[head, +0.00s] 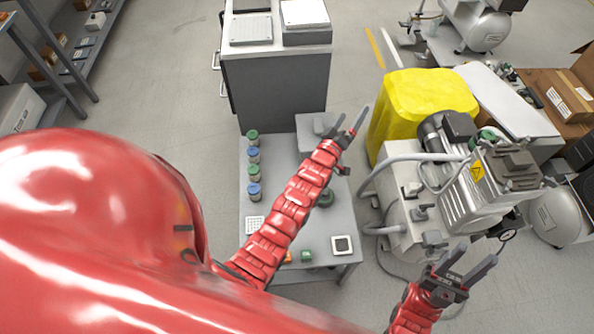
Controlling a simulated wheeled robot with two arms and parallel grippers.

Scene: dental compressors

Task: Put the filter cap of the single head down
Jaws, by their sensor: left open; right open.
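My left gripper (343,127) is open above the back of the low grey table, near a grey box-like block (308,136). A small dark round piece (343,170) shows just below its wrist, and a dark greenish round piece (325,197) lies on the table beside the forearm. Either could be the filter cap; I cannot tell which. My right gripper (472,268) is open and empty at the lower right, in front of the compressor (470,190) with its grey finned head and yellow warning label. A green part (487,135) shows behind that head.
A yellow bin (420,105) and a grey cabinet (277,85) stand behind. Hoses (378,170) loop beside the compressor.

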